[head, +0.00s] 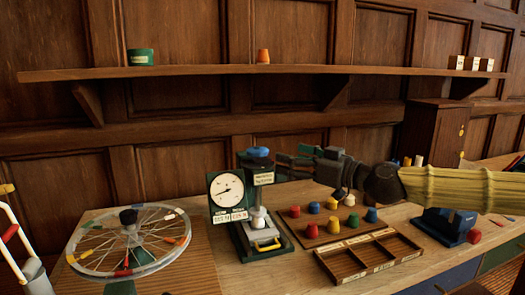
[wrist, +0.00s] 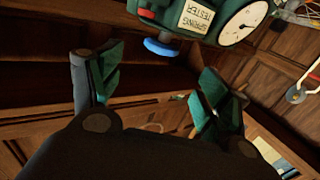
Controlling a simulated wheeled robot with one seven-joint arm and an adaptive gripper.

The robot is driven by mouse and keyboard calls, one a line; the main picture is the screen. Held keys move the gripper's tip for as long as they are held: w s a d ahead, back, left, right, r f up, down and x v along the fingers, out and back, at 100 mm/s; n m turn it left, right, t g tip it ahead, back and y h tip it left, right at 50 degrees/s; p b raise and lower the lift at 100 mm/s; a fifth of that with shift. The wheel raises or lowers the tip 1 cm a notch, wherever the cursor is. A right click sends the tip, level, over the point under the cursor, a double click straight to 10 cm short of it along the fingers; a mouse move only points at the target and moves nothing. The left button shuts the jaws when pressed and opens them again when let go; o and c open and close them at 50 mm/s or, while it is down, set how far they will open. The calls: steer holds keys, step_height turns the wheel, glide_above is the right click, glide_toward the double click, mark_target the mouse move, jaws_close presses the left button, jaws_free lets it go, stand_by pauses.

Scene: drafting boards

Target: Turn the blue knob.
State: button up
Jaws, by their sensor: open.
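The blue knob (head: 258,151) sits on top of the dark green spring tester (head: 240,190), which has a round white dial and stands upright on the bench. In the wrist view the blue knob (wrist: 161,47) shows as a disc under the tilted tester (wrist: 185,15). My gripper (head: 283,165) is just right of the tester's head, with its fingers pointing left. In the wrist view my gripper's (wrist: 150,78) green fingers are spread wide with nothing between them. The knob appears beyond the fingertips, apart from them.
A spoked wheel (head: 92,250) lies left of the tester. A board (head: 318,240) with several coloured pieces and a compartment tray (head: 345,277) are at its right. A blue tool (head: 440,226) stands further right. A wall shelf (head: 200,72) runs above.

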mark_target(266, 152)
steer(key=p+x, duration=0.1)
steer(key=x, duration=0.9)
steer(key=shift+w+a, duration=0.15)
steer(key=shift+a, duration=0.15)
steer(key=c, duration=1)
